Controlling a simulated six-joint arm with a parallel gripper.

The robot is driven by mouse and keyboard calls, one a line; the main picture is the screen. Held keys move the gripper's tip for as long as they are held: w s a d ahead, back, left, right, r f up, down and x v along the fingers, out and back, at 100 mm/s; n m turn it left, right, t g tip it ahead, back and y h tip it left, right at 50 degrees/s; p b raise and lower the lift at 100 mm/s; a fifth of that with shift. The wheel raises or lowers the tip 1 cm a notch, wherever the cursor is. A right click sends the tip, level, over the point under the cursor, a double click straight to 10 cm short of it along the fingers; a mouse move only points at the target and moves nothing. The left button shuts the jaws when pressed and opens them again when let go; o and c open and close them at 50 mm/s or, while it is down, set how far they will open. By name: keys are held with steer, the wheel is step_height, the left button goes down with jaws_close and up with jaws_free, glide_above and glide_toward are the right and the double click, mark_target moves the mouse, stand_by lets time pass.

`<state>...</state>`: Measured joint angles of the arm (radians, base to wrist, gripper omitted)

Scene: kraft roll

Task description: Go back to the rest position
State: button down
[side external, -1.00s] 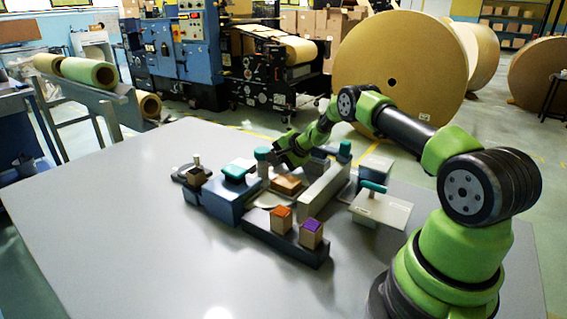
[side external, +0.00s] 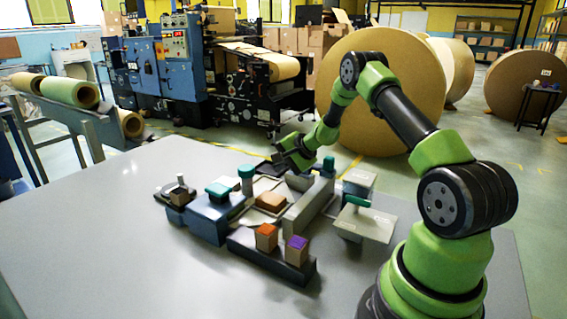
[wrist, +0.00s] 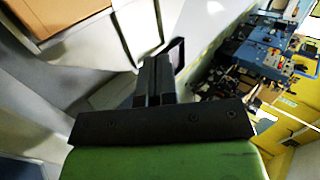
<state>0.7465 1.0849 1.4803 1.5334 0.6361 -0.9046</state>
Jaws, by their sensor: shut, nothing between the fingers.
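My gripper (side external: 286,157) is at the end of my green and black arm, raised above the back of the fixture on the grey table (side external: 110,235). It is shut and empty. In the wrist view its dark fingers (wrist: 155,78) lie together. Below it in the side view, a brown block (side external: 271,202) sits in the fixture's middle, beside a long grey bar (side external: 309,205). A teal-topped post (side external: 246,178) stands to the left of the gripper, apart from it.
A blue block with a teal handle (side external: 212,217) stands at the fixture's left. A dark base (side external: 268,262) in front carries an orange-topped block (side external: 266,237) and a purple-topped block (side external: 296,250). A pale plate with a teal handle (side external: 365,222) is at right. The table's left is clear.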

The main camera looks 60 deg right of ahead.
steer(key=shift+s+a+r, duration=0.1)
steer(key=shift+s+r, duration=0.3)
steer(key=shift+r, duration=0.15)
steer(key=s+a+r+n+g+y, duration=0.15)
steer(key=a+r+n, duration=0.25)
steer(key=a+r, duration=0.5)
steer(key=s+a+r+n+y, duration=0.2)
steer(key=a+r+n, duration=0.1)
steer(key=a+r, duration=0.55)
steer(key=s+a+r+n, duration=0.3)
steer(key=s+a+r, duration=0.2)
steer(key=s+a, duration=0.3)
steer(key=s+a+n+h, duration=0.1)
steer(key=s+n+h, duration=0.1)
steer(key=s, duration=1)
steer(key=shift+s+a+f+n+g, duration=0.25)
steer(key=shift+s+a+n+g, duration=0.15)
steer(key=shift+n, duration=0.4)
